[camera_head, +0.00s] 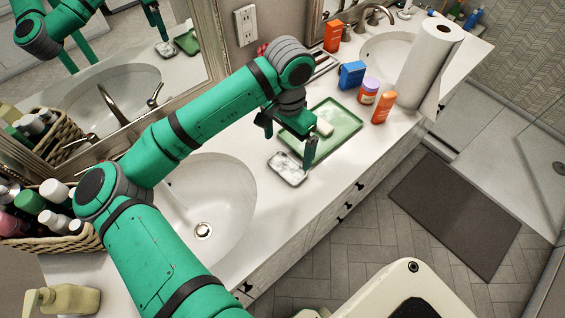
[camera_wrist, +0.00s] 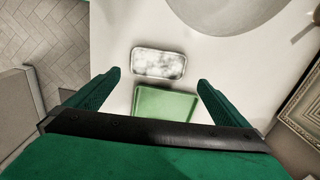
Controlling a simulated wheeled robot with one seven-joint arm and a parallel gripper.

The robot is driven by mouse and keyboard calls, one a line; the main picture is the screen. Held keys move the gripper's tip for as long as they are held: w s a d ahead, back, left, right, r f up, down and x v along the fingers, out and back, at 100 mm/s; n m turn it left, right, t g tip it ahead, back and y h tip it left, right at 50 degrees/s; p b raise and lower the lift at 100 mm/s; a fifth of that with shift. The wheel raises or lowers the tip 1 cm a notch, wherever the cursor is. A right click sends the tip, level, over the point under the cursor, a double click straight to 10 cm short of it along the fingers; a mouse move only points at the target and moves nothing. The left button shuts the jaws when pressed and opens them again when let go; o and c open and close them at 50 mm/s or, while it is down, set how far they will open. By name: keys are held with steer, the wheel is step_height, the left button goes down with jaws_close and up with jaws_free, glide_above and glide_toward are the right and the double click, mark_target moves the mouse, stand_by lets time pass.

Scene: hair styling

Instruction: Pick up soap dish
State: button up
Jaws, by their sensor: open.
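The soap dish (camera_head: 287,168) is a small white marbled rectangular dish with rounded corners, lying flat on the white counter between the sink and a green tray. In the wrist view the soap dish (camera_wrist: 159,63) sits just past the fingertips, centred between them and apart from both. My gripper (camera_head: 287,143) is open and empty, above the counter over the near side of the tray and beside the dish. In the wrist view my gripper (camera_wrist: 158,80) shows both fingers spread wider than the dish.
The green tray (camera_head: 350,126) holds a small white block (camera_head: 324,127). A blue box (camera_head: 351,75), a jar (camera_head: 369,91), an orange bottle (camera_head: 383,107) and a paper roll (camera_head: 428,65) stand beyond it. The sink (camera_head: 225,190) is left of the dish; a basket (camera_head: 75,242) is farther left.

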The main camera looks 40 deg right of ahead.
mark_target(287, 168)
steer(key=f, duration=0.4)
steer(key=shift+s, duration=0.25)
steer(key=shift+f, duration=2.15)
steer(key=c, duration=0.8)
